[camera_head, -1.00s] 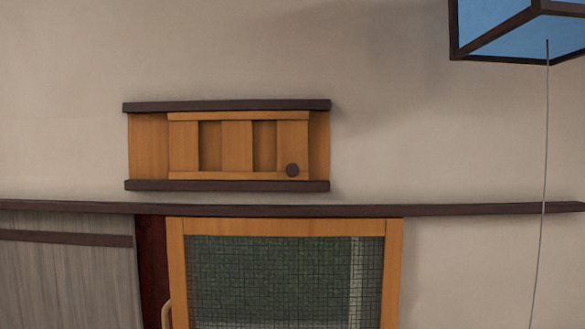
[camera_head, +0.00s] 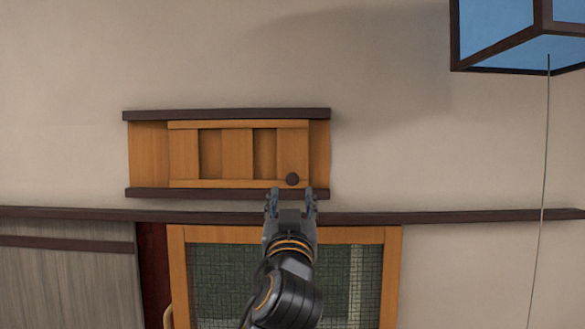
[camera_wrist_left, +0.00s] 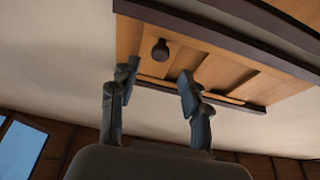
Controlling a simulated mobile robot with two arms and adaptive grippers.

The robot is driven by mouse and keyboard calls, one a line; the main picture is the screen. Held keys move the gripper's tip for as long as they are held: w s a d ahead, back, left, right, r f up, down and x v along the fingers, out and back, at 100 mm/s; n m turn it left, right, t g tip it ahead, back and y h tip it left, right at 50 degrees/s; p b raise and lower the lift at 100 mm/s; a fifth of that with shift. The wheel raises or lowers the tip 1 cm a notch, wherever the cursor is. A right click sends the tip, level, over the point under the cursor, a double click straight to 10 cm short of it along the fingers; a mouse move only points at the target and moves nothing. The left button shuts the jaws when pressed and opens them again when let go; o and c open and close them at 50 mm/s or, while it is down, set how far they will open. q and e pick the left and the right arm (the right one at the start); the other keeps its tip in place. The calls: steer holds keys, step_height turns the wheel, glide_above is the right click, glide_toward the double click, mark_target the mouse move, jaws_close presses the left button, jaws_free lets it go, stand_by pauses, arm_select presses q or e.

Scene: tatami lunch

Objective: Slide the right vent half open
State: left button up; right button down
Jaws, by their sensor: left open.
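The vent (camera_head: 237,152) is a wooden sliding panel with slots, set between two dark rails high on the wall. A dark round knob (camera_head: 292,179) sits at the panel's lower right corner. In the head view my left gripper (camera_head: 290,193) points up, open and empty, with its fingertips just below the knob at the lower rail. In the left wrist view the knob (camera_wrist_left: 161,50) shows beyond and between the two open fingers (camera_wrist_left: 158,80), not touched by them. The panel (camera_wrist_left: 200,68) shows there too. My right gripper is out of view.
A long dark beam (camera_head: 450,216) runs along the wall below the vent. Under it stand a wood-framed mesh door (camera_head: 393,270) and a grey panel (camera_head: 70,280). A blue-paned lantern (camera_head: 500,30) with a hanging cord is at the upper right. The wall beside the vent is bare.

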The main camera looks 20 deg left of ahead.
mark_target(292, 180)
arm_select(q)
steer(key=p+x, duration=0.3)
steer(key=x, duration=0.3)
steer(key=shift+w+a+r, duration=0.1)
steer(key=shift+w+r, duration=0.1)
steer(key=shift+r, duration=0.1)
steer(key=shift+w+a+r+p, duration=0.15)
steer(key=shift+w+p, duration=0.25)
steer(key=shift+w, duration=0.35)
steer(key=shift+c, duration=0.2)
jaws_close()
